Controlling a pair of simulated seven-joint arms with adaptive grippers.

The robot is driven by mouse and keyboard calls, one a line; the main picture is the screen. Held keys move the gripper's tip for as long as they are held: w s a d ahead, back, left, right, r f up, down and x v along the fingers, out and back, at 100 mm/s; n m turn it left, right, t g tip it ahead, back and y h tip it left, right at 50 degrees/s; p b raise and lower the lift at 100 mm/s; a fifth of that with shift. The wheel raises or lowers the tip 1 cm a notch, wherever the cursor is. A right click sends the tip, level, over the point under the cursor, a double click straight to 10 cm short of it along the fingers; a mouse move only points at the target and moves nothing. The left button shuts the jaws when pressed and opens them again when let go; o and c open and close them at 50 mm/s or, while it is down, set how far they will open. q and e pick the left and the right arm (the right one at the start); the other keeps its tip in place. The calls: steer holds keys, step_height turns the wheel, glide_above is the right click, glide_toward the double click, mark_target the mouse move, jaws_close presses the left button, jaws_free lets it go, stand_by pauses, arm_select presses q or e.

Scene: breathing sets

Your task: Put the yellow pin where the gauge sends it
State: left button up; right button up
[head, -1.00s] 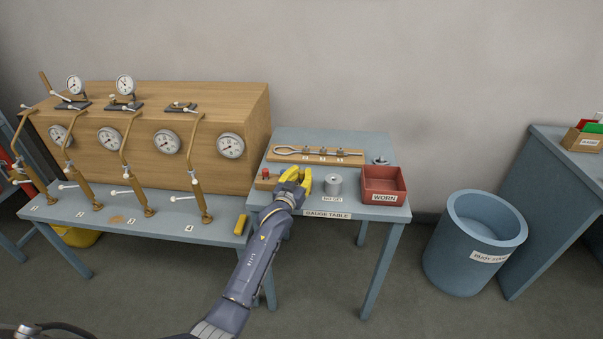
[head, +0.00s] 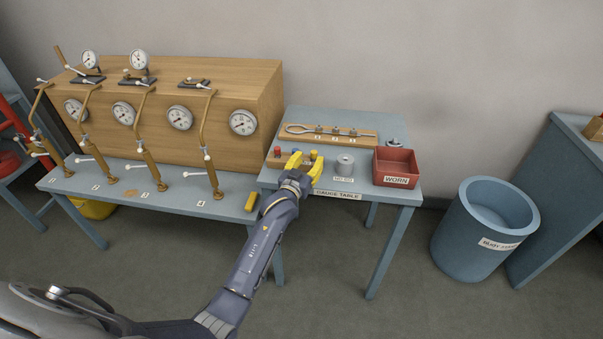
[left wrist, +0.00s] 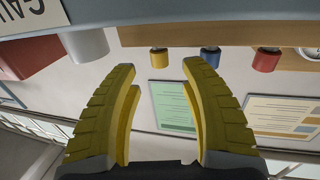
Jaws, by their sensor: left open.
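The yellow pin (head: 313,154) stands on a small wooden block (head: 272,159) with a red pin (head: 277,151) to its left. In the left wrist view, which is upside down, the yellow pin (left wrist: 159,62), a blue pin (left wrist: 210,58) and the red pin (left wrist: 265,61) form a row. My left gripper (head: 305,160) is open and empty at the block; its fingertips (left wrist: 160,68) flank the yellow pin in the picture, with no visible grip. A wooden gauge board (head: 366,137) with a metal loop and several small blocks lies behind. My right gripper is out of view.
A grey cylinder (head: 345,163) and a red tray (head: 396,167) marked WORN stand right of the pins. A blue bin (head: 485,238) stands on the floor. A wooden box with dials (head: 205,110) and brass levers fills the left bench. A yellow bar (head: 252,202) lies at the bench's edge.

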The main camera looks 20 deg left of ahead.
arm_select(q)
steer(key=s, duration=0.7)
steer(key=shift+s+a, duration=0.25)
steer(key=shift+s, duration=0.1)
